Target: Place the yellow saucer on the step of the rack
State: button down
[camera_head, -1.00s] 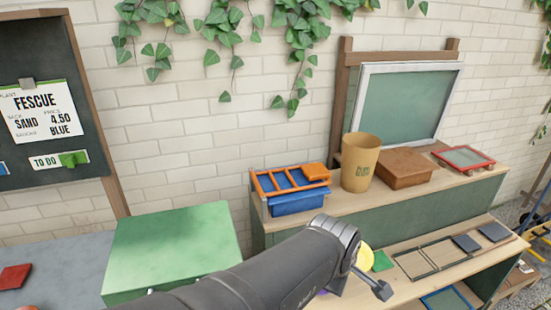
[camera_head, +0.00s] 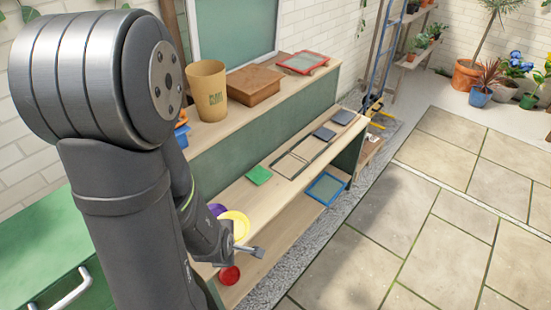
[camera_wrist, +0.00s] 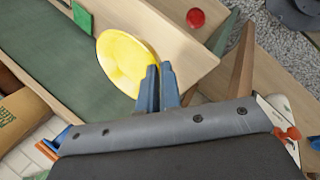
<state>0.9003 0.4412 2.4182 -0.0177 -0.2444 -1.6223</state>
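The yellow saucer (camera_head: 236,224) shows beside my arm's end, over the front part of the wooden step (camera_head: 232,197) of the rack. In the wrist view the yellow saucer (camera_wrist: 128,62) is tilted, and its rim is between the blue fingertips of my gripper (camera_wrist: 158,72). The fingers are close together on that rim. The saucer hides part of the pale step (camera_wrist: 172,45) behind it. I cannot tell the gap between saucer and step. My arm hides the left part of the rack in the head view.
A green square (camera_head: 258,175), thin frames and dark squares (camera_head: 325,133) lie along the step. A purple thing (camera_head: 205,240) is partly hidden. A bucket (camera_head: 207,91) and brown box (camera_head: 254,85) stand on the upper level.

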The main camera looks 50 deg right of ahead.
notch_tip(320, 180, down, 8)
jog(key=shift+r, duration=0.25)
send_over(205, 267)
notch_tip(205, 267, down, 7)
jog(key=shift+s+r, duration=0.1)
jog(key=shift+s, duration=0.05)
jog(key=shift+f, duration=2.1)
jog(key=shift+f, duration=0.1)
jog(key=c, duration=1.9)
grip_release()
jog(key=v, duration=1.2)
